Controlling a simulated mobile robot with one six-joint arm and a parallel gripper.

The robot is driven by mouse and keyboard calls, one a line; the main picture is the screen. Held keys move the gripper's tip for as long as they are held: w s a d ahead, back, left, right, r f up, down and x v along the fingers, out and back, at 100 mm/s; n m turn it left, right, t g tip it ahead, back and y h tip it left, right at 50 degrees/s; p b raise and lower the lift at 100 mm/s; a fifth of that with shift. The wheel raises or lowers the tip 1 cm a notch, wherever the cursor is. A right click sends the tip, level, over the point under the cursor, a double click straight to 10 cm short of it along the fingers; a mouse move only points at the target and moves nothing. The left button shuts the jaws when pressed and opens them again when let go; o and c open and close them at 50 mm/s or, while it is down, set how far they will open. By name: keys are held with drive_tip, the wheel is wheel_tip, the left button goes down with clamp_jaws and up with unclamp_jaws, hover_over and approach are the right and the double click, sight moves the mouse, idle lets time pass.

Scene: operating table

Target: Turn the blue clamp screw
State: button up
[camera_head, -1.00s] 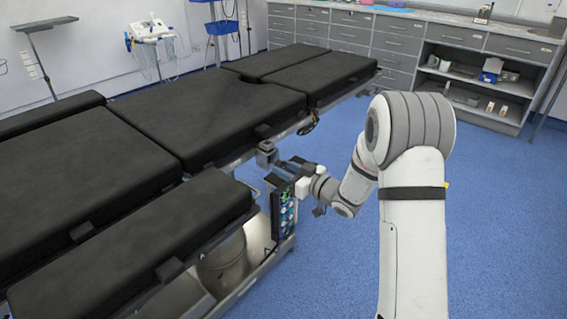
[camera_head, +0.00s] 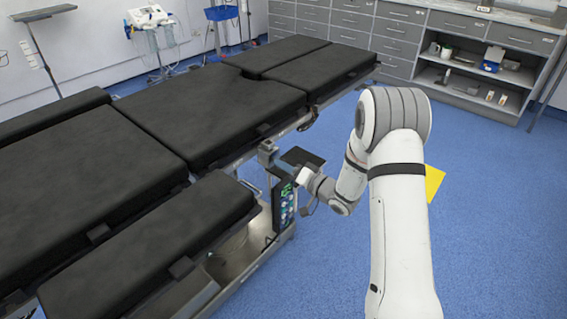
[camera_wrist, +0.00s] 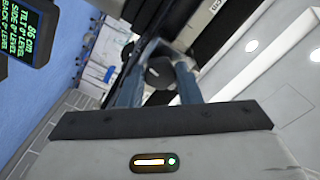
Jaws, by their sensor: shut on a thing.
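My gripper (camera_head: 277,167) is at the side rail of the operating table (camera_head: 200,120), by a small grey-blue clamp block (camera_head: 267,149). In the wrist view, my two blue fingers (camera_wrist: 158,76) stand on either side of a dark round knob, the clamp screw (camera_wrist: 160,72), and are shut on it. The knob looks dark grey here rather than blue. In the head view the screw is too small and covered to make out.
A control panel with lit buttons (camera_head: 284,203) hangs just below my gripper. A dark flat plate (camera_head: 302,157) is beside my wrist. A yellow sheet (camera_head: 433,183) shows behind my arm. Grey cabinets (camera_head: 400,45) line the back; the blue floor at right is clear.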

drive_tip(key=shift+d+f+m+p, duration=0.1)
drive_tip(key=shift+m+p, duration=0.2)
drive_tip(key=shift+m, duration=0.4)
drive_tip(key=o, duration=1)
drive_tip(key=shift+c, duration=0.2)
drive_tip(key=v, duration=0.7)
drive_tip(key=shift+s+d, duration=0.3)
